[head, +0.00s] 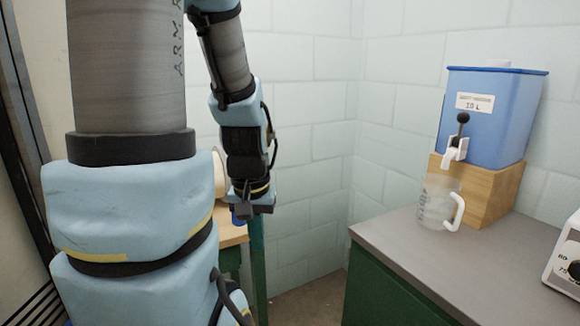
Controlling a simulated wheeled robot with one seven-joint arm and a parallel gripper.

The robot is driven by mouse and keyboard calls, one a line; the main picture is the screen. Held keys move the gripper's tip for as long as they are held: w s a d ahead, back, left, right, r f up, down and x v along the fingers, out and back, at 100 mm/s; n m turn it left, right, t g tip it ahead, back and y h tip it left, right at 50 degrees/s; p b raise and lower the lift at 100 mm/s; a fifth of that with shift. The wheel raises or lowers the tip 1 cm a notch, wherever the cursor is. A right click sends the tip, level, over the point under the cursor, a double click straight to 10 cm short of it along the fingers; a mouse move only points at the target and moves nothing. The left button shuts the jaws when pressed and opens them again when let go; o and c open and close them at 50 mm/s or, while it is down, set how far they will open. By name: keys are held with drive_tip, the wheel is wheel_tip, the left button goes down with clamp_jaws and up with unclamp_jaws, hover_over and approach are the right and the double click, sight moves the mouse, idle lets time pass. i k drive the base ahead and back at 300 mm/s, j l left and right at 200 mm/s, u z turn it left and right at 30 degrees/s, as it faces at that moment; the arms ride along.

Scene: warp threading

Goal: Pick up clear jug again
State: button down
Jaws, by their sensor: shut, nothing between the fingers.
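The clear jug (438,204) stands upright on the grey counter (405,240) at the right. My gripper (245,218) hangs in the middle left of the view, pointing down, shut and empty. It is well to the left of the jug, with a wide gap between them.
The blue container (495,115), labelled 10 L, stands on the wooden block (490,195). Its tap (456,145) overhangs the jug. A white device with a dial (566,262) is at the right edge. A wooden-topped table (232,236) is partly hidden behind my arm. The counter's front left is clear.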

sight(440, 194)
drive_tip(key=z, duration=1)
drive_tip(key=i+l+u, duration=0.1)
drive_tip(key=u, duration=0.4)
drive_tip(key=i+l+u, duration=0.1)
drive_tip(key=l+u, duration=0.15)
drive_tip(key=u, duration=0.25)
drive_tip(key=l+u, duration=0.2)
drive_tip(key=u, duration=0.25)
